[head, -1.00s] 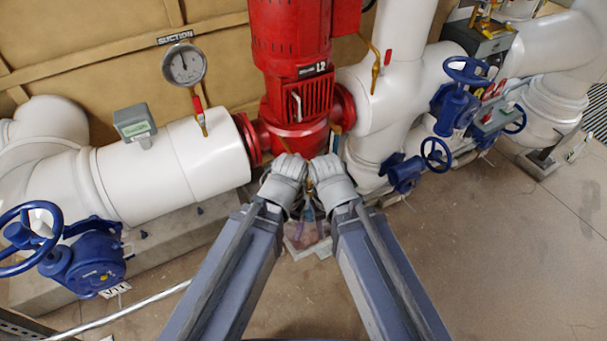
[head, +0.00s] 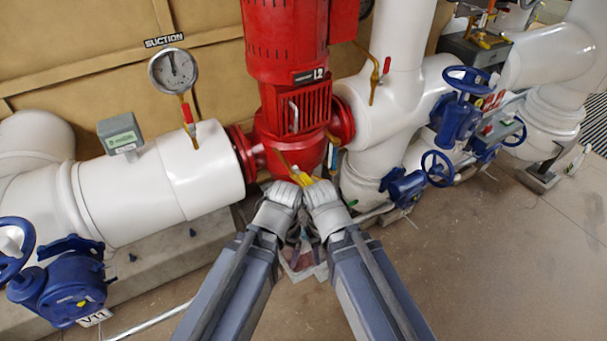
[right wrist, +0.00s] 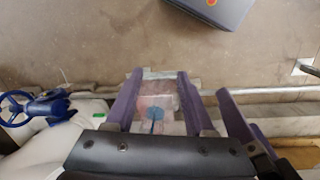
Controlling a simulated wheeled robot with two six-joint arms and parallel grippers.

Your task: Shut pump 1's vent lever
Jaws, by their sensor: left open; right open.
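A red pump (head: 288,90) stands in the middle of the head view, with a small label that seems to read L2. A yellow lever (head: 303,179) shows low at the front of its casing, just beyond my gripper tips. I cannot tell its exact turn; its lower part is hidden. My left gripper (head: 286,188) and right gripper (head: 320,186) are side by side below the pump, close to the lever. Both are open, and neither visibly holds anything. In the right wrist view, the purple fingers of my right gripper (right wrist: 158,95) are spread above a pale block.
White pipes run left (head: 155,180) and right (head: 385,100) of the pump. Blue handwheel valves stand at lower left (head: 70,285) and right (head: 455,115). A pressure gauge (head: 173,70) with a yellow cock is upper left. Floor (head: 520,270) at right is clear.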

